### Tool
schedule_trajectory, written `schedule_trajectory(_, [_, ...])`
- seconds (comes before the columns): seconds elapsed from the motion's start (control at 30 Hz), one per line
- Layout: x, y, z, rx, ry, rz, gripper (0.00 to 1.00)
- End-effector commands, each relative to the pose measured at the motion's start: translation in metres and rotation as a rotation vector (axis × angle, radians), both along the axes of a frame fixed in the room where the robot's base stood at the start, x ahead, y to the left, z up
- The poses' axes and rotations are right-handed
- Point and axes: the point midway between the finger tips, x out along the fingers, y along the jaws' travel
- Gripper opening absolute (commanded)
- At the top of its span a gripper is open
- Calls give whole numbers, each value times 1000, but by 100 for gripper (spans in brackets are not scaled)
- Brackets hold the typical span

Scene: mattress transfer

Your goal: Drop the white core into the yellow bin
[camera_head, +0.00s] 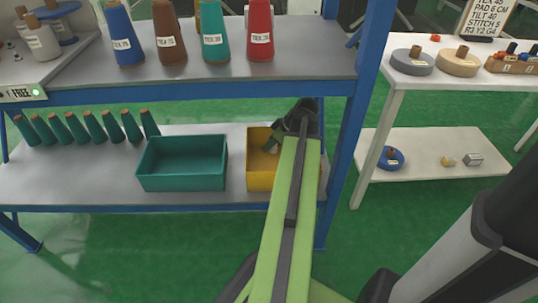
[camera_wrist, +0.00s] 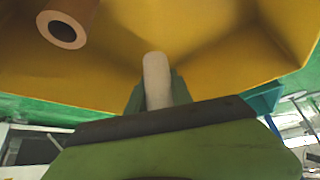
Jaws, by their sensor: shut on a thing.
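The yellow bin (camera_head: 258,180) stands on the lower shelf of the blue-framed rack in the head view, partly hidden by my arm. My gripper (camera_head: 270,146) reaches down at the bin's mouth. In the wrist view the yellow bin's inside (camera_wrist: 200,35) fills the upper part. There my gripper is shut on the white core (camera_wrist: 157,78), a pale rod pointing into the bin. A brown hollow core (camera_wrist: 66,25) also shows within the bin. The white core cannot be made out in the head view.
A teal bin (camera_head: 180,182) stands left of the yellow bin. Several green cones (camera_head: 84,128) line the lower shelf's left side. The upper shelf (camera_head: 200,80) hangs close above, with labelled cones. A blue post (camera_head: 360,90) stands just right of my arm.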

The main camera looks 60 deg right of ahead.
Motion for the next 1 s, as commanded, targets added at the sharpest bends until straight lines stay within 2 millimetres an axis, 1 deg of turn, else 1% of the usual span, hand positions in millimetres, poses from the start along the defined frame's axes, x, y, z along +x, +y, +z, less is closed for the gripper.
schedule_trajectory(0.03, [0, 0, -14, 0, 0, 0, 0])
schedule_trajectory(0.1, [0, 0, -28, 0, 0, 0, 0])
schedule_trajectory(0.17, [0, 0, -35, 0, 0, 0, 0])
schedule_trajectory(0.43, [0, 0, -32, -1, 0, 1, 0])
schedule_trajectory(0.8, [1, 0, -44, 0, 0, 1, 0])
schedule_trajectory(0.93, [1, 1, -44, 0, 0, 1, 0])
schedule_trajectory(0.97, [1, 1, -44, 0, 0, 2, 30])
schedule_trajectory(1.0, [1, 1, -44, 0, 0, 2, 36])
